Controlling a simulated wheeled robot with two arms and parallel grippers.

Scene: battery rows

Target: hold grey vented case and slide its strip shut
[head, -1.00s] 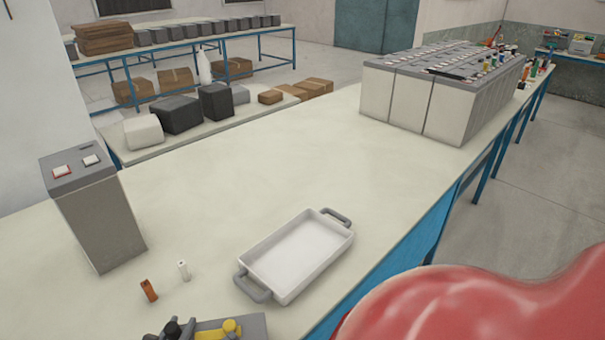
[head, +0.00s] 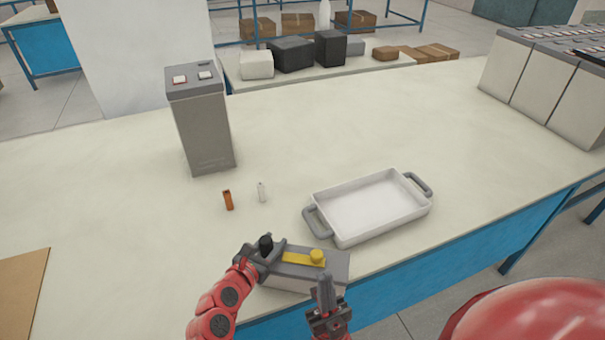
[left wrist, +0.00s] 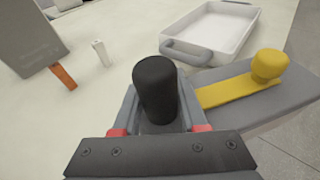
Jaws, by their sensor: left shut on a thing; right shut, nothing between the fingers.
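The grey case (head: 338,266) lies near the table's front edge, with a yellow strip (head: 296,259) along its top. A yellow knob (head: 317,255) stands on the strip towards the right; it also shows in the left wrist view (left wrist: 269,65). A black knob (head: 265,243) stands at the case's left end. My left gripper (left wrist: 158,105) is shut on this black knob; it shows in the head view too (head: 262,255). My right gripper (head: 325,280) is shut and empty, upright in the picture just in front of the case, below the yellow knob. Whether it touches the case I cannot tell. No vents are discernible.
A white tray (head: 338,236) with grey handles stands behind and right of the case. A small orange piece (head: 228,200) and a small white piece (head: 262,192) stand behind it. A tall grey battery (head: 204,135) is farther back. Brown board (head: 20,290) lies at left.

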